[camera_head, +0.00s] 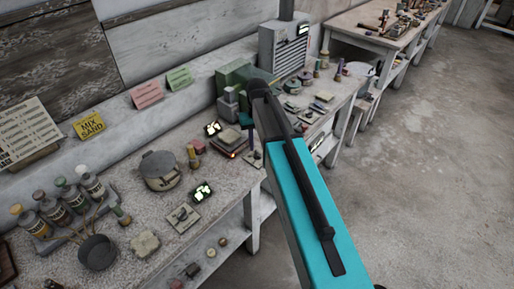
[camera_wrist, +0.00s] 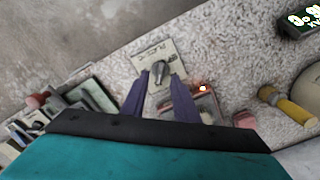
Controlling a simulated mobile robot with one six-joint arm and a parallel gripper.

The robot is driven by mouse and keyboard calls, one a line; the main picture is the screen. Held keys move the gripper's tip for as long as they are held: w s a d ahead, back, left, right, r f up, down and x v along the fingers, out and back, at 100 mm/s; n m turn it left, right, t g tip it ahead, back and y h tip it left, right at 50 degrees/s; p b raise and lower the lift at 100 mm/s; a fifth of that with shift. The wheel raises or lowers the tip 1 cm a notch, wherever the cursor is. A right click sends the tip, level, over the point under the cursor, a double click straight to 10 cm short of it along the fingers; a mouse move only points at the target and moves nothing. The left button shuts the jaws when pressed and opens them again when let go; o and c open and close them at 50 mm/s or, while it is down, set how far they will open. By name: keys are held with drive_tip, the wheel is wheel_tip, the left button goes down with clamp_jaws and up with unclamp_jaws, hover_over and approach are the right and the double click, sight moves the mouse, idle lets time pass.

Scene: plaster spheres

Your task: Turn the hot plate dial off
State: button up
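A pale square plate (camera_wrist: 172,50) with lettering that reads "PLATE" in part bears a grey dial knob (camera_wrist: 160,68) in the wrist view. My gripper (camera_wrist: 159,77) has two purple fingers, apart, with the knob between or just past their tips. I cannot tell whether they touch it. The hot plate (camera_wrist: 207,103) is partly hidden behind the right finger, with a small orange light (camera_wrist: 203,88) lit at its edge. In the head view the hot plate (camera_head: 233,142) stands beside my arm, and a small pale plate (camera_head: 253,159) lies in front of it. My fingers are mostly hidden there.
A lit display (camera_wrist: 303,20) and a yellow-handled tool (camera_wrist: 290,104) are at the right in the wrist view. In the head view, another dial plate (camera_head: 183,216), a lidded pot (camera_head: 160,170) and several bottles (camera_head: 75,194) stand on the bench. The floor (camera_head: 430,170) is clear.

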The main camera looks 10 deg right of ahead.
sight(257, 152)
drive_tip(key=shift+f+p, duration=0.45)
drive_tip(key=shift+f, duration=1.25)
clamp_jaws()
